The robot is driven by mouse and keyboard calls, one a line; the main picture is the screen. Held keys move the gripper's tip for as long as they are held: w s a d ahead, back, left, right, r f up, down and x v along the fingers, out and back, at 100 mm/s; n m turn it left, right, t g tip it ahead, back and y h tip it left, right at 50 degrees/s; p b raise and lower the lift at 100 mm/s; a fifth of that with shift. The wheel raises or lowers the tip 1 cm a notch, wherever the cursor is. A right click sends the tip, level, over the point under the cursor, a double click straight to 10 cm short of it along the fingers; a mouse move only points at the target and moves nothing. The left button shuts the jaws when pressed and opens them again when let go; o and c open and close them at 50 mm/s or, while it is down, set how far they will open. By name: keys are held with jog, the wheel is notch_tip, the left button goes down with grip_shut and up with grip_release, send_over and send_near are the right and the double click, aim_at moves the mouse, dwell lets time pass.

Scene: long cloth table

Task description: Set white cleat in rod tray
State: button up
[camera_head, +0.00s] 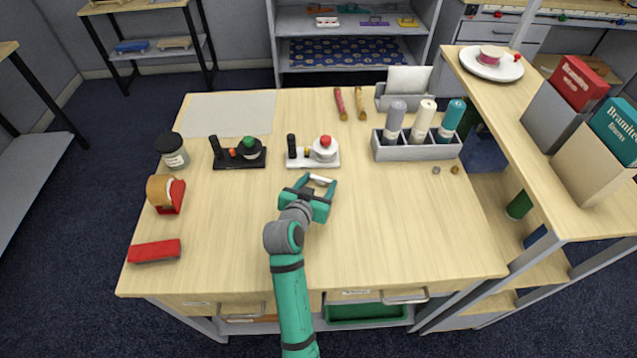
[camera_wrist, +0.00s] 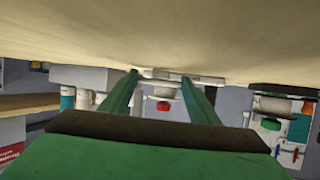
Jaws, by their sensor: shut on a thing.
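A small white piece, which looks like the white cleat (camera_head: 320,180), is between the fingertips of my gripper (camera_head: 318,187). My gripper is shut on it, low over the middle of the table. In the wrist view, a pale strip of the white cleat (camera_wrist: 158,73) shows between the two green fingers (camera_wrist: 160,78). A grey compartment tray (camera_head: 418,153), probably the rod tray, stands at the back right of my gripper. It holds grey, cream and teal cylinders upright. Whether the cleat touches the table I cannot tell.
Behind my gripper stand a white-based device (camera_head: 301,160) and a black-based device (camera_head: 228,164). A red rod (camera_head: 339,101) and an orange rod (camera_head: 361,103) lie at the back. A jar (camera_head: 173,152) and a red box (camera_head: 154,251) are left. The front right is clear.

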jog(key=shift+f, duration=0.25)
